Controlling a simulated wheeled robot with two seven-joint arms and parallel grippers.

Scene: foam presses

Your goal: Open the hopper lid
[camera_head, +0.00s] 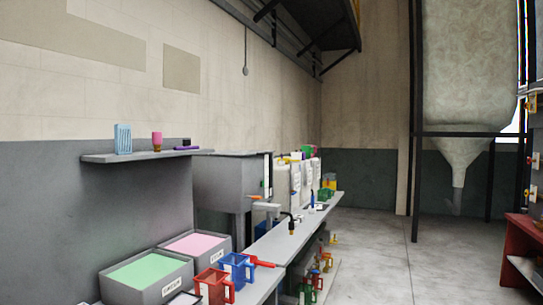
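A grey metal hopper (222,185) with a tapered lower part stands against the left wall, behind the bins. A thin flat grey top (235,153) lies level across it and looks closed. I see it nearly edge-on, so the inside of the hopper and any handle are hidden. A narrow upright panel with a dark edge (268,175) is at its right side. Neither of my grippers shows in the head view.
A wall shelf (105,157) left of the hopper holds small items. Open floor (375,260) lies right; a big bag silo (465,80) stands beyond.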

